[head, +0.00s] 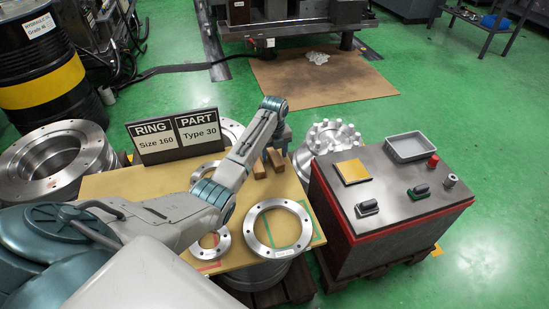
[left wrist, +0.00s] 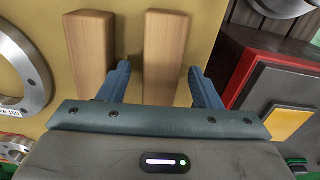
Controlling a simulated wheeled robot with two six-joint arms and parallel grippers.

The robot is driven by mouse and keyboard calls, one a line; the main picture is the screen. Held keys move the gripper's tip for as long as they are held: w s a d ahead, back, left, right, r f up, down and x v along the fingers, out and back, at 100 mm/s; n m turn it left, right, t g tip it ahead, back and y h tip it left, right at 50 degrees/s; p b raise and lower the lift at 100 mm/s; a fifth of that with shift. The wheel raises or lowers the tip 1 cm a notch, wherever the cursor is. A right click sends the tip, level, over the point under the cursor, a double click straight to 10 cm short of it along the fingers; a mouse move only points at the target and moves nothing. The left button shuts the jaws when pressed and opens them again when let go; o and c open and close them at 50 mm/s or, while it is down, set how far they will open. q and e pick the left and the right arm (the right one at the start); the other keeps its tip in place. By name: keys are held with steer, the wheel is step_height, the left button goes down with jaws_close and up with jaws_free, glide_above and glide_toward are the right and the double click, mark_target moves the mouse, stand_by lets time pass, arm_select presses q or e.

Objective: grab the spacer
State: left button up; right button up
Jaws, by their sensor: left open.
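Two wooden blocks, which look like spacers, stand side by side on the tan board. In the head view one block (head: 259,169) is on the left and the other block (head: 276,160) on the right. They show larger in the left wrist view as the left block (left wrist: 90,45) and the right block (left wrist: 166,45). My left gripper (head: 281,143) is over the blocks and open. In the left wrist view its fingers (left wrist: 160,68) are on either side of the right block, with visible gaps. The left finger overlaps the left block's edge in the picture. My right gripper is out of view.
A flanged ring (head: 278,229) lies on the board (head: 110,186), with a smaller ring (head: 212,243) beside it. A sign (head: 174,135) stands behind. To the right is a dark red-edged box (head: 395,210) with a grey tray (head: 411,147) and a yellow pad (head: 352,171).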

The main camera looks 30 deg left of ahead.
arm_select(q)
steer(key=shift+f, duration=0.45)
steer(key=shift+r, duration=0.1)
steer(key=c, duration=1.1)
